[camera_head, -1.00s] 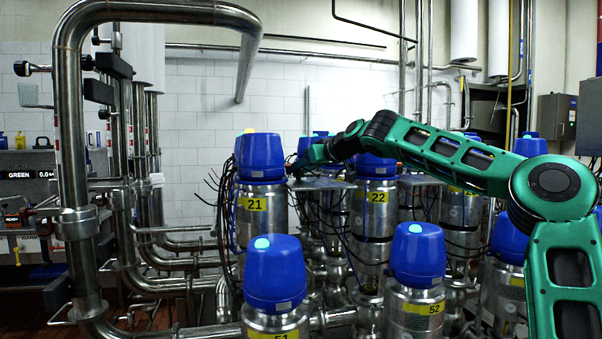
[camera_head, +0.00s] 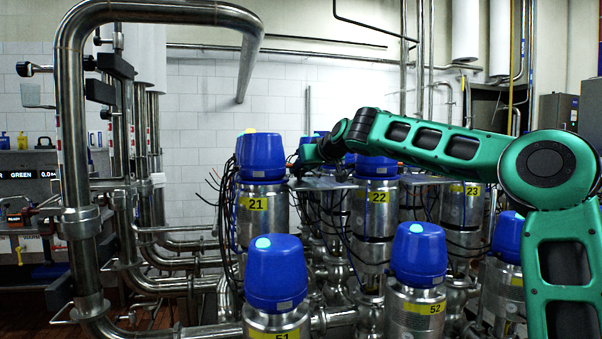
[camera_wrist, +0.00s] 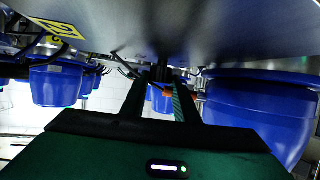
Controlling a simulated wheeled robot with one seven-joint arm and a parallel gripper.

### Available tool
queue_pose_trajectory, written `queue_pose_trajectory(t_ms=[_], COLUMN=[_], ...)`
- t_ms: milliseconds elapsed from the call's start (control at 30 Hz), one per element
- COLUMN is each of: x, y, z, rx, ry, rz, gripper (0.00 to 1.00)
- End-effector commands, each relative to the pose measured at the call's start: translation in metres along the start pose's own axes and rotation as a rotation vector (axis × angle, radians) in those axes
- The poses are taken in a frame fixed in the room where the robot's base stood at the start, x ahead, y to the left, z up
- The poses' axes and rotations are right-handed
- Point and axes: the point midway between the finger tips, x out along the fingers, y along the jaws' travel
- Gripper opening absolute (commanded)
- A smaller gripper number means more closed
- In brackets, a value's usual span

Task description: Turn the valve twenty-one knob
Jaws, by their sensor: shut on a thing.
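Valve twenty-one (camera_head: 262,200) stands left of centre in the head view, a steel cylinder with a blue cap and a yellow 21 label. My arm reaches in from the right, and my gripper (camera_head: 298,166) is at the right side of this valve, between it and valve 22 (camera_head: 376,205), partly hidden. In the wrist view, which looks upside down, my gripper (camera_wrist: 160,82) has its two fingers close together on a small dark part, probably the knob (camera_wrist: 160,74). An orange piece shows beside the fingertips. The knob cannot be made out in the head view.
A large blue cap (camera_wrist: 255,110) is close on the right in the wrist view; another (camera_wrist: 55,85) hangs at left. Valves 51 (camera_head: 275,275) and 52 (camera_head: 418,260) stand in front. Loose black cables run around the valves. A thick steel pipe (camera_head: 72,170) rises at left.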

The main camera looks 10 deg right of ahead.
Motion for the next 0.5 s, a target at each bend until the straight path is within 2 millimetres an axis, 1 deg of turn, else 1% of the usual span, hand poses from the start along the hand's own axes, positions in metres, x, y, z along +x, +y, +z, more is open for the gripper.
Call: queue_pose_trajectory(t_ms=[33, 300, 500], x=[0.0005, 0.0010, 0.0002], y=[-0.0056, -0.0072, -0.0079], z=[0.0013, 0.0013, 0.0010], rx=[0.002, 0.055, 0.078], ry=[-0.004, -0.003, -0.001], rz=[0.019, 0.135, 0.184], gripper=[0.05, 0.05, 0.05])
